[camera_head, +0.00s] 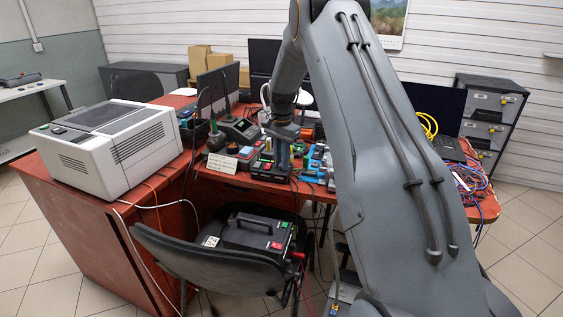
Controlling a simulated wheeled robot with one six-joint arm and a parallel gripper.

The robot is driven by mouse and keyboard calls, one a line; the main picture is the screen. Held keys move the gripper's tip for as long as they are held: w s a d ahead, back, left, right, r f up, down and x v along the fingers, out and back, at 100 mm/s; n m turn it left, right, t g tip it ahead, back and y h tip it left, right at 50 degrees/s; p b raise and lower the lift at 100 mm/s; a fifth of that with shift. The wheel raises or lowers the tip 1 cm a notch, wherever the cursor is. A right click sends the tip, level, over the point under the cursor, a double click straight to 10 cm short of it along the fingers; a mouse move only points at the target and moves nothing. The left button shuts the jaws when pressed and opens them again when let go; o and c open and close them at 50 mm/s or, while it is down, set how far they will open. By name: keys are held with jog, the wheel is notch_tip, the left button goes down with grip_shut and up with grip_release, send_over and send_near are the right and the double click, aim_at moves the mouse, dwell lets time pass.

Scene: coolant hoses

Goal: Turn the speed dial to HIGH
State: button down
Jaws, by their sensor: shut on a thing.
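A small dark control box (262,170) with green and red switches on its face stands on the red desk, near its front edge. My gripper (283,166) points down at the right side of this box. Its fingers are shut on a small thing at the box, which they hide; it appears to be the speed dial. The dial's pointer and its HIGH mark cannot be made out at this size.
A white sign (222,163) stands left of the box, and blue-grey devices (316,165) crowd its right. A large white machine (110,145) fills the desk's left. A chair (205,262) bearing a black case (256,232) stands in front.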

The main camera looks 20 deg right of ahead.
aim_at(281, 164)
jog(key=shift+m, duration=0.3)
jog(key=c, duration=1.6)
grip_release()
jog(key=shift+r, duration=0.15)
notch_tip(281, 164, up, 8)
jog(key=shift+f+b, duration=0.2)
jog(key=shift+b, duration=0.45)
jog(key=shift+a, duration=0.1)
